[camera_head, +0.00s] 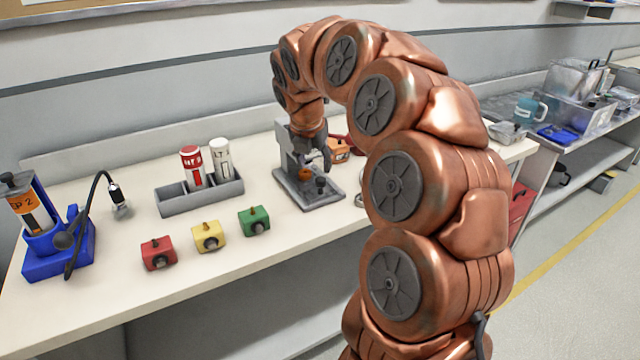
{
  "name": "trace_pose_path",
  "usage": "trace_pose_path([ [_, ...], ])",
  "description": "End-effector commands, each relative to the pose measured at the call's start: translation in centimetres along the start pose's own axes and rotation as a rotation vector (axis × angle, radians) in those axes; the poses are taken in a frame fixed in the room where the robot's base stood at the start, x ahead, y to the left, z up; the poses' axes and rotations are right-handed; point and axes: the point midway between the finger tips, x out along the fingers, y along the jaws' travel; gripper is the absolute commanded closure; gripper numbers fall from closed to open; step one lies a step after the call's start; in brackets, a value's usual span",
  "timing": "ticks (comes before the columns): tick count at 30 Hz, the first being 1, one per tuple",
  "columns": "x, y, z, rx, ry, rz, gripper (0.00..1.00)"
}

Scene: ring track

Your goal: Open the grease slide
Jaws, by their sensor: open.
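A grey metal fixture (328,198) with a flat base and an upright back plate stands on the bench, with a small dark knob on its base. I cannot tell for sure which part is the grease slide; no label for it shows. My gripper (318,163) points down over this fixture, close to its upright plate, and is open. My wrist hides part of the plate, and contact cannot be told. At the far left, a cartridge marked "GP 2" (25,208) stands in a blue holder (60,262), with a black hose curving to a metal nozzle (118,192).
A grey tray (172,207) holds a red-and-white bottle and a white bottle. Red (158,254), yellow (208,237) and green (254,221) blocks stand in front. An orange item (339,151) is behind the fixture. My arm hides the bench's right part.

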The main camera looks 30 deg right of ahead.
Motion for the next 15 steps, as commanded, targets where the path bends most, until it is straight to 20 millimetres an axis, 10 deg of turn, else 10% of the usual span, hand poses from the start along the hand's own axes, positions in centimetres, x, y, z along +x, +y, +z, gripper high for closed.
trace_pose_path([
  [15,3.9,-0.2,1.3,-0.067,-0.013,-0.008,0.45],
])
